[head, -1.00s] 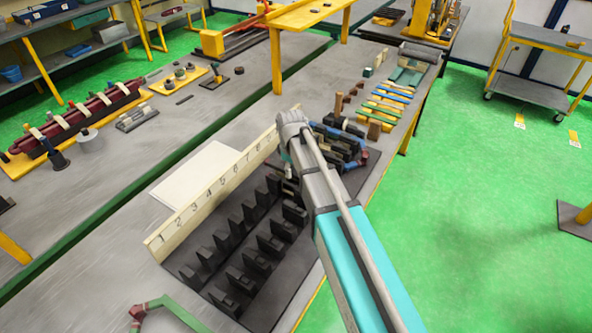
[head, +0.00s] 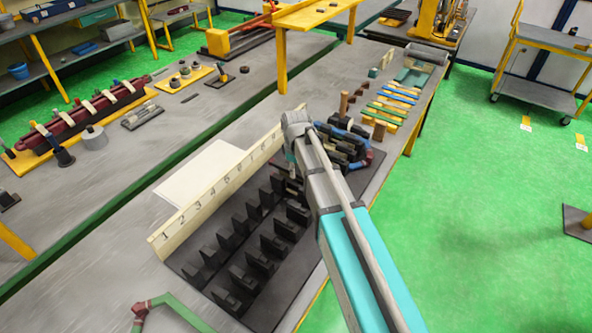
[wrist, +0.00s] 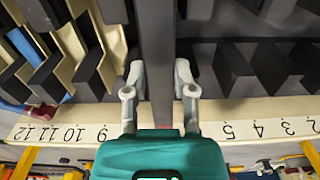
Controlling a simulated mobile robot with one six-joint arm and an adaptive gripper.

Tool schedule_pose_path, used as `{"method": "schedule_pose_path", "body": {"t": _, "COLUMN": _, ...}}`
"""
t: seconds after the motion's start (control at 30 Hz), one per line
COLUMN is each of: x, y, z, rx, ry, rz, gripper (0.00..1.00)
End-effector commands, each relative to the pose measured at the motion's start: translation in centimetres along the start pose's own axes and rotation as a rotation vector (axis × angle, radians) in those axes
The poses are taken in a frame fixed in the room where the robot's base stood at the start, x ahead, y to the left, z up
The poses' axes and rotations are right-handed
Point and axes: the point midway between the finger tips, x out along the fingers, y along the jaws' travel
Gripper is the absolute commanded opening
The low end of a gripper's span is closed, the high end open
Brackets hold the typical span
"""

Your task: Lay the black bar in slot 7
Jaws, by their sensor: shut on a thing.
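In the wrist view my gripper (wrist: 159,72) is shut, with its two grey fingers on either side of a long dark bar, the black bar (wrist: 157,40). The bar runs away from the numbered strip (wrist: 245,131), between the 9 and the 5; the 7 is hidden behind my gripper. The slotted rack (head: 250,287) shows in the head view with two rows of black blocks and its numbered strip (head: 205,202). My arm covers the bar and most of the gripper there. I cannot tell how deep the bar sits in a slot.
A white sheet (head: 200,172) lies behind the numbered strip. A green rod frame (head: 165,308) is at the near edge. Cream-lined slots (wrist: 92,62) show left of my gripper.

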Motion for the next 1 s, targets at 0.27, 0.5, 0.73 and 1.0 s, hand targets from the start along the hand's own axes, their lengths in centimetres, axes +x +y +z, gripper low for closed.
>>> {"method": "schedule_pose_path", "body": {"t": 0.27, "x": 0.7, "y": 0.0, "z": 0.0, "rx": 0.000, "ry": 0.000, "rz": 0.000, "gripper": 0.00}}
{"method": "schedule_pose_path", "body": {"t": 0.5, "x": 1.2, "y": 0.0, "z": 0.0, "rx": 0.000, "ry": 0.000, "rz": 0.000, "gripper": 0.00}}
{"method": "schedule_pose_path", "body": {"t": 0.73, "x": 1.7, "y": 0.0, "z": 0.0, "rx": 0.000, "ry": 0.000, "rz": 0.000, "gripper": 0.00}}
{"method": "schedule_pose_path", "body": {"t": 1.0, "x": 2.2, "y": 0.0, "z": 0.0, "rx": 0.000, "ry": 0.000, "rz": 0.000, "gripper": 0.00}}
